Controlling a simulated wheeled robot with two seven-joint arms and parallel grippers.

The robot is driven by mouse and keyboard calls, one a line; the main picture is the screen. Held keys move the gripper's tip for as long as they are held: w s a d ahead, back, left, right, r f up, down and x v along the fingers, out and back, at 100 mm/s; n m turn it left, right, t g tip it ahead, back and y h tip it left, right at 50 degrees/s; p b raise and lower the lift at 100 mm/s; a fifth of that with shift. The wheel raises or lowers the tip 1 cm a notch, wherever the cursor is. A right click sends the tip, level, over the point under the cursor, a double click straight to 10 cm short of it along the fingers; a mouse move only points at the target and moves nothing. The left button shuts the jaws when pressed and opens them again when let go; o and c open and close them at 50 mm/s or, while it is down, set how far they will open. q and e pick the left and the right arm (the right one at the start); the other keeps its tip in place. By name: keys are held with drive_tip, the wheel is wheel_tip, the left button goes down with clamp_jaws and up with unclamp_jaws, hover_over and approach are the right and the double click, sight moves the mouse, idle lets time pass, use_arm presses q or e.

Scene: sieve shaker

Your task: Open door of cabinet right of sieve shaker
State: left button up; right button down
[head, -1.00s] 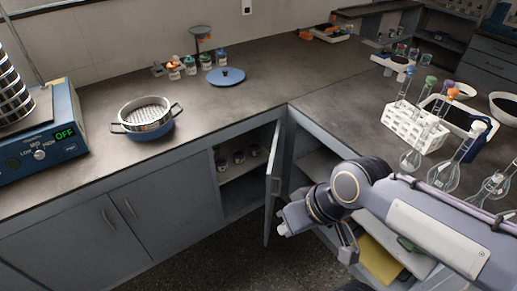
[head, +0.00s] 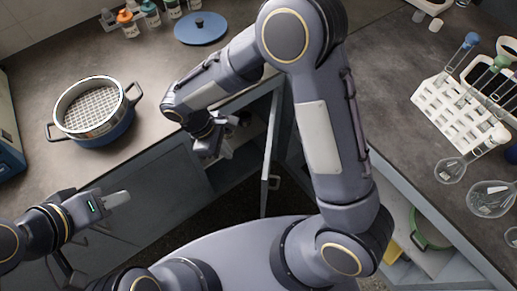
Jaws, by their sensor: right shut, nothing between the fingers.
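The grey cabinet door (head: 269,160) under the left counter stands swung out, seen nearly edge-on, with its handle (head: 274,182) on the right-hand side. The open cabinet interior (head: 250,138) shows left of the door, partly hidden by my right arm. My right gripper (head: 222,148) is shut and empty, in front of the opening and left of the door, apart from it as far as I can see. My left gripper (head: 100,235) is at the lower left, with its fingers apart and one fingertip partly hidden. The sieve shaker (head: 10,140) is only a blue sliver at the left edge.
A sieve on a blue pan (head: 95,110) stands on the left counter, with a blue lid (head: 201,28) and small bottles (head: 128,22) behind. The right counter holds a white tube rack (head: 455,115) and glass flasks (head: 490,198). A green-rimmed item (head: 428,235) sits on a lower shelf.

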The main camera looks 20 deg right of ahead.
use_arm(q)
drive_tip(key=shift+r+p, duration=0.55)
drive_tip(key=shift+r, duration=0.05)
use_arm(e)
drive_tip(key=s+d+f, duration=0.3)
drive_tip(key=d+f, duration=0.4)
drive_tip(key=f, duration=0.2)
drive_tip(key=shift+s, duration=0.2)
drive_tip(key=shift+f, duration=0.1)
